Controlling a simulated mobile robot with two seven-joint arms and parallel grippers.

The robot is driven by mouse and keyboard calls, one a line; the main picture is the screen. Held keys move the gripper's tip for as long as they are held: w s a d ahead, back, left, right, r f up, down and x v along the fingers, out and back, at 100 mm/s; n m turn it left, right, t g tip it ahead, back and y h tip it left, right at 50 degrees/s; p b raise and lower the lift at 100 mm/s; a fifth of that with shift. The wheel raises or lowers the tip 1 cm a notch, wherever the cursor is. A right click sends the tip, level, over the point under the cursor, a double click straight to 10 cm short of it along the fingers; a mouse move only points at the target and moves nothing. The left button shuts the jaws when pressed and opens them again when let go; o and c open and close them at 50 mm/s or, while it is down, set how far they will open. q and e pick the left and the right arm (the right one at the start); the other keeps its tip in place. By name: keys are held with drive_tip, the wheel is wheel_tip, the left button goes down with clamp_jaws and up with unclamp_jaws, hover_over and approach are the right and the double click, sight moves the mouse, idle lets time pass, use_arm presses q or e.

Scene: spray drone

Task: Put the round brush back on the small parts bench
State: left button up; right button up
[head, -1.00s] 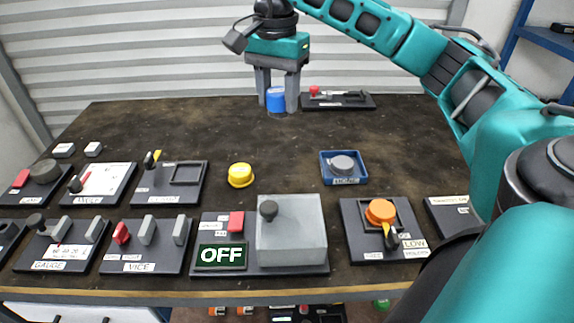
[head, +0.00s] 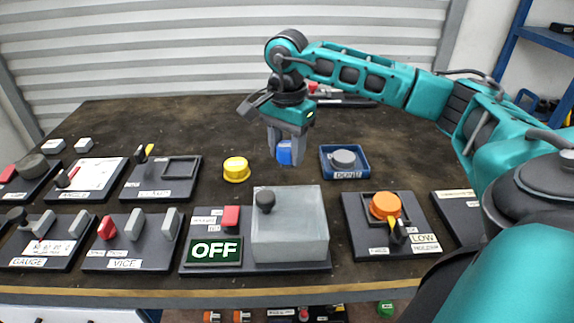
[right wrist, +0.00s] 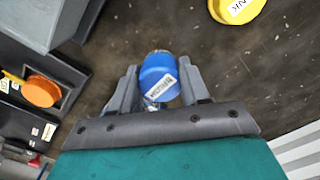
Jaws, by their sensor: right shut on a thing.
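My right gripper (head: 287,148) is shut on a small blue round piece (head: 284,154), over the middle of the dark bench top (head: 230,115). In the right wrist view the blue piece (right wrist: 158,76) sits between the two grey fingers and carries a white label that I cannot read. No bristles show, so I cannot tell whether it is the round brush. No gap to the bench top can be judged. No label in view names the small parts bench. My left gripper is not in view.
A yellow round pot (head: 236,169) and a blue tray (head: 346,174) with a grey round piece stand either side of the gripper. A grey metal block (head: 290,225), an orange-knobbed panel (head: 386,225) and several black panels line the front.

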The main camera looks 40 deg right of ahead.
sight(287, 161)
drive_tip(key=shift+f+b, duration=0.35)
drive_tip(key=shift+f, duration=1.6)
drive_tip(key=shift+f, duration=0.1)
drive_tip(key=o, duration=0.9)
drive_tip(key=shift+o, duration=0.2)
drive_tip(key=shift+r, duration=0.3)
wheel_tip(287, 161, up, 11)
drive_tip(key=shift+f+p, duration=0.15)
drive_tip(key=shift+p, duration=1.1)
drive_tip(key=shift+r, duration=0.5)
